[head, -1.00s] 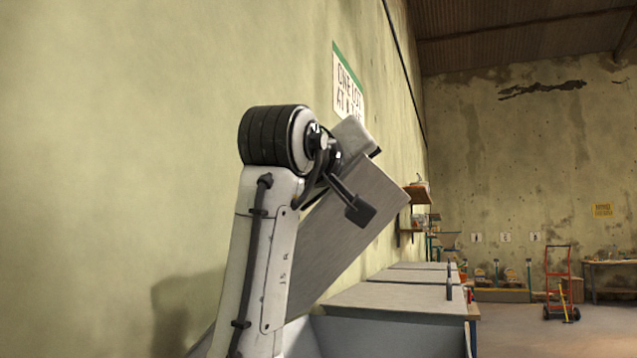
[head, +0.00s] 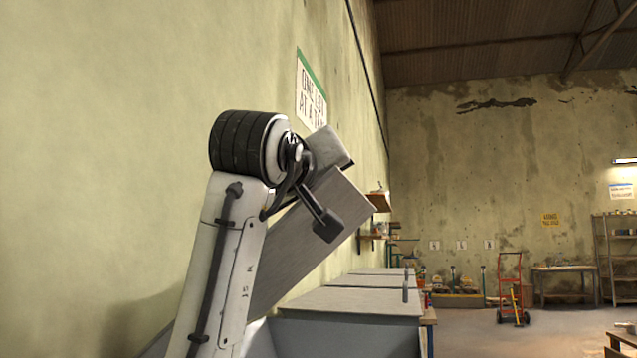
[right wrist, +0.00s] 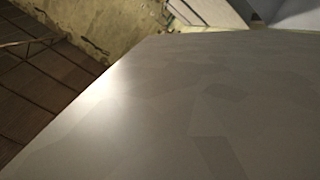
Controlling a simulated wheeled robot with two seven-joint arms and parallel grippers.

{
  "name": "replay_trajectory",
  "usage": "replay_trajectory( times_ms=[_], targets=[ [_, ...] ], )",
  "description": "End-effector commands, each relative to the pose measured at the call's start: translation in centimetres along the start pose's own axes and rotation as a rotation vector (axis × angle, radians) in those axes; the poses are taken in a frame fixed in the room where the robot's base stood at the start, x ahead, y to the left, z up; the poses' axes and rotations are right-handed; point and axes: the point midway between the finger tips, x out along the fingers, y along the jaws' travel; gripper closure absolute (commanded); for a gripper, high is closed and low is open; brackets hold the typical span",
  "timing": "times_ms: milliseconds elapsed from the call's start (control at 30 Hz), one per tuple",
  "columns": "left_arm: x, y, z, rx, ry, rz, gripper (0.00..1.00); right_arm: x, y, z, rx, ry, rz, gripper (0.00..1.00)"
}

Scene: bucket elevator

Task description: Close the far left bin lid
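The open bin lid (head: 318,235) is a grey flat panel in the head view, slanting up to the right beside the wall. Below it shows the blue-grey wall of its bin (head: 345,340). One of my arms, apparently the right, rises in front of the lid. Its dark end piece, at my right gripper (head: 326,222), overlaps the lid; contact is unclear and the fingers cannot be made out. In the right wrist view, a broad grey panel (right wrist: 190,110), seemingly the lid, fills most of the picture at close range. My left gripper is not seen.
Shut grey bin lids (head: 350,301) run in a row beyond the open one, along the green wall (head: 110,130). A small shelf (head: 378,202) juts from that wall. A red hand truck (head: 510,285) stands farther off. Open floor lies at the right.

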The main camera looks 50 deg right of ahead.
Motion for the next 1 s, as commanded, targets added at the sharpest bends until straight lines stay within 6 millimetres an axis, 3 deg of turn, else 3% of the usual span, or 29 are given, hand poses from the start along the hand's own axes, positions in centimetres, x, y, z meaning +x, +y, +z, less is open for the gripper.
replay_trajectory(
  times_ms=[67, 233, 700, 1000],
  targets=[
    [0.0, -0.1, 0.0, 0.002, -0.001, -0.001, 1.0, 0.9, 0.2, 0.5, -0.003, -0.015, 0.002, 0.69],
    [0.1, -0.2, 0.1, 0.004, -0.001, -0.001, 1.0, -0.2, 0.1, 0.4, -0.004, -0.011, 0.001, 0.69],
    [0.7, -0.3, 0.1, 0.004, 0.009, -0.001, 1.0, -9.8, -0.1, -0.5, -0.003, 0.009, 0.003, 0.69],
    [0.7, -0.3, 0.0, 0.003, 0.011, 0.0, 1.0, -11.7, 0.0, -0.6, -0.003, 0.011, 0.006, 0.69]
  ],
)
